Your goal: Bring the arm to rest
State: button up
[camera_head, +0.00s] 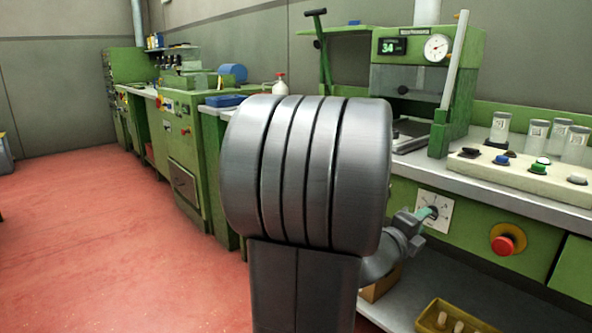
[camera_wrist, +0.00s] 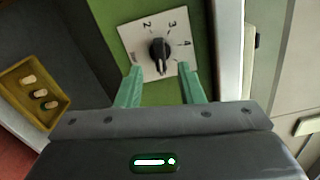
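My gripper (camera_head: 428,213) is in front of the green bench panel, by the white dial plate (camera_head: 444,218). In the wrist view my gripper (camera_wrist: 160,84) has its two teal fingers wide apart, with nothing held between them. The black knob (camera_wrist: 160,52) sits beyond the fingertips on the numbered plate (camera_wrist: 132,39). The knob's white mark points to the lower edge of the wrist picture. My arm hides part of the bench in the head view.
A yellow tray (camera_head: 425,319) with several corks stands on the lower shelf, also visible in the wrist view (camera_wrist: 10,79). A red button (camera_head: 503,245) is right of the dial. Glass jars (camera_head: 536,134) stand on the bench. Red floor (camera_head: 90,230) is clear at left.

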jog(key=x, duration=0.4)
jog(key=shift+d+b, duration=0.1)
jog(key=shift+b, duration=0.2)
jog(key=p+v, duration=0.3)
jog(key=v, duration=1.1)
jog(key=w+d+n+p, duration=0.5)
jog(key=w+d+n, duration=0.4)
jog(key=n, duration=0.3)
jog(key=shift+w+d+r+n, duration=0.15)
jog(key=shift+d+r+n, duration=0.15)
jog(key=shift+d, duration=0.55)
